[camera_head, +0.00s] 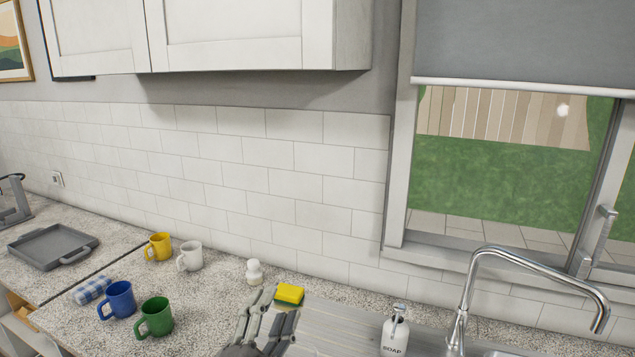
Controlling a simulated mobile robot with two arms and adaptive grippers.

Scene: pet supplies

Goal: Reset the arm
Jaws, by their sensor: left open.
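My left gripper (272,312) shows at the bottom middle of the head view, with its fingers spread and pointing up and away. It is open, and I see nothing between its fingers. It appears over the counter (222,290) at the left edge of the ribbed metal drainboard (335,318). A yellow and green sponge (289,294) shows just beyond its fingertips; I cannot tell the exact gap. My right gripper is out of view.
Blue (118,299), green (155,317), yellow (158,247) and white (190,256) mugs stand to the left, near a checked cloth (92,290) and grey tray (53,247). A small white object (254,272), soap bottle (395,332) and tall faucet (465,300) stand nearby.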

